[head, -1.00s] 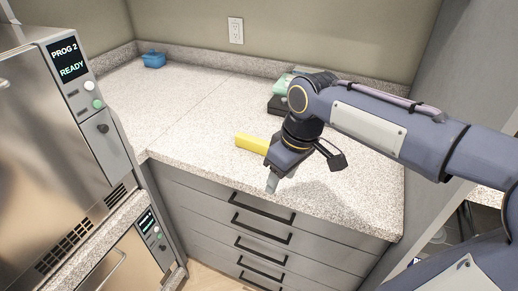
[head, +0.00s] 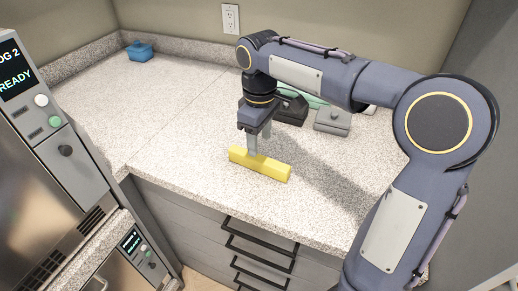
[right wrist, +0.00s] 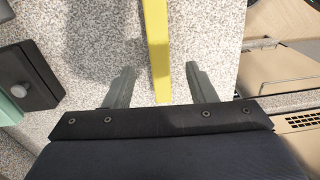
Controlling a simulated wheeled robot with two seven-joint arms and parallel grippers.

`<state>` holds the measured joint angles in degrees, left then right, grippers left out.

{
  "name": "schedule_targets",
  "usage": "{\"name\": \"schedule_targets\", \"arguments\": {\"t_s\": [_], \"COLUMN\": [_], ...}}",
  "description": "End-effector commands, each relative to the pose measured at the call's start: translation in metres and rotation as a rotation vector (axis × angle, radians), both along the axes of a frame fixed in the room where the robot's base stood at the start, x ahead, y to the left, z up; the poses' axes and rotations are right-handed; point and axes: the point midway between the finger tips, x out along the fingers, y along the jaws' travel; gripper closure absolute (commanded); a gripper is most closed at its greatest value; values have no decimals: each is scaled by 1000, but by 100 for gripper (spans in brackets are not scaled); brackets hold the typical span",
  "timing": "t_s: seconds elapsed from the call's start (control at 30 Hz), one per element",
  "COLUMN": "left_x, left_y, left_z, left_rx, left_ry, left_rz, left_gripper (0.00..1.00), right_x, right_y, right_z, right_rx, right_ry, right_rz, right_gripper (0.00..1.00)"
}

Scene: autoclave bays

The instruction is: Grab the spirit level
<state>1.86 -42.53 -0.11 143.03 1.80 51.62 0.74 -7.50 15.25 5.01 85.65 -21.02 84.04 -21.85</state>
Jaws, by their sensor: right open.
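The spirit level is a yellow bar (head: 272,168) lying on the speckled countertop near its front edge. My right gripper (head: 259,145) is over the bar, pointing down, with its fingertips close to the bar's upper side. In the right wrist view the yellow bar (right wrist: 158,50) runs between the two open fingers of the right gripper (right wrist: 160,85), with a gap on each side. Whether the fingertips reach down beside the bar is hard to tell. My left gripper is not in view.
A dark object (head: 291,108) and a grey block (head: 332,121) sit behind the gripper, with a green item partly hidden there. A blue container (head: 139,51) stands at the back left. Autoclaves (head: 50,130) stand at the left. The counter's left part is clear.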

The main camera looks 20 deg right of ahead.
Motion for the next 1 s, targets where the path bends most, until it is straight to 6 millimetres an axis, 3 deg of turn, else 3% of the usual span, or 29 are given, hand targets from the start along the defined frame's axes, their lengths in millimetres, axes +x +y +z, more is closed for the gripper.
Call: {"name": "schedule_targets", "arguments": {"t_s": [0.6,0.87,1.0], "left_x": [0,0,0], "left_y": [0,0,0], "left_z": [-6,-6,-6], "left_rx": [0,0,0], "left_ry": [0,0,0], "left_rz": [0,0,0], "left_gripper": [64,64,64], "right_x": [2,3,3], "right_y": [2,2,2], "right_z": [-74,-78,-77], "right_rx": [0,1,1], "right_ry": [4,1,1], "right_rz": [-2,-2,-1], "right_gripper": [49,49,64]}}
